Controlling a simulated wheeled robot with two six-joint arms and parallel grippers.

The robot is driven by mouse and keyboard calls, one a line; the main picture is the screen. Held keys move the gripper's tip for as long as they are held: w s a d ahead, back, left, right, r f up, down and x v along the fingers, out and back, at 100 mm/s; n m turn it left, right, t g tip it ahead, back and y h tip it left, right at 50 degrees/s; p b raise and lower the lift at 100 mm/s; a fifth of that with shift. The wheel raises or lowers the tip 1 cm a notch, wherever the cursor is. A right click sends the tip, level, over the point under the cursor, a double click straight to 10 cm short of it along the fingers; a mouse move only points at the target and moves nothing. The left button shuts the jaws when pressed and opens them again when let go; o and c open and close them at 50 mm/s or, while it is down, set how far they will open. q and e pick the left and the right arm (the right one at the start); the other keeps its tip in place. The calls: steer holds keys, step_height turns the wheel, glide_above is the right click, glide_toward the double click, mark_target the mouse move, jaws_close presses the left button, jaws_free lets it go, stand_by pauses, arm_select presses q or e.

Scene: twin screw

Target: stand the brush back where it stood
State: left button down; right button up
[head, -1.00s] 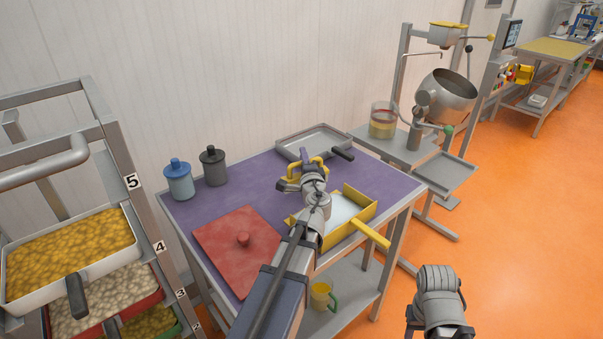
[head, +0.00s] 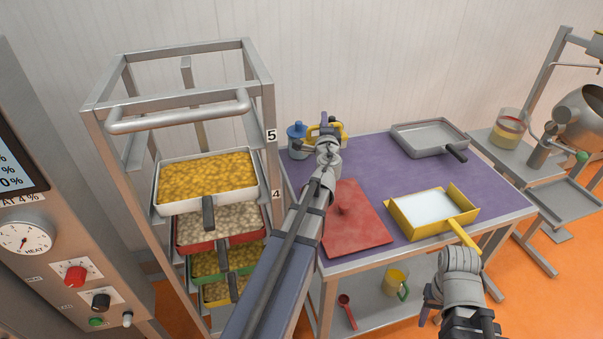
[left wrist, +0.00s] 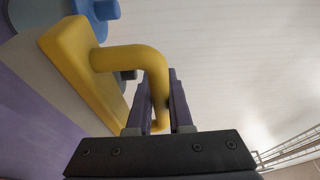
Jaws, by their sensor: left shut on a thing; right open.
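The brush (head: 341,131) has a yellow body with a looped yellow handle. My left gripper (head: 325,138) is shut on that handle at the back left of the purple table. In the left wrist view, the yellow handle (left wrist: 150,57) passes between my dark fingers (left wrist: 160,105), and a pale strip lies along the body's lower side. I cannot tell whether the brush touches the table. A blue jar (head: 297,138) stands close beside it and also shows in the left wrist view (left wrist: 97,18). My right gripper (head: 430,305) is open and empty, in front of the table.
The purple table (head: 385,165) holds a red lid (head: 355,225), a yellow pan with white contents (head: 400,222) and a grey tray (head: 405,136). A rack with filled trays (head: 262,100) stands at the left. The table's back middle is clear.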

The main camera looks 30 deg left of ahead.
arm_select(q)
steer(key=f+b, duration=1)
steer(key=shift+s+a, duration=0.15)
steer(key=shift+a, duration=0.1)
stand_by(0.4)
steer(key=shift+f, duration=0.2)
steer(key=c, duration=0.8)
jaws_free()
steer(key=shift+r, duration=0.1)
steer(key=shift+r, duration=0.2)
steer(key=shift+s+d+f, duration=0.1)
steer(key=shift+s+d, duration=0.1)
steer(key=shift+s, duration=0.05)
steer(key=v, duration=1.1)
steer(key=shift+s+d, duration=0.15)
steer(key=shift+s, duration=0.05)
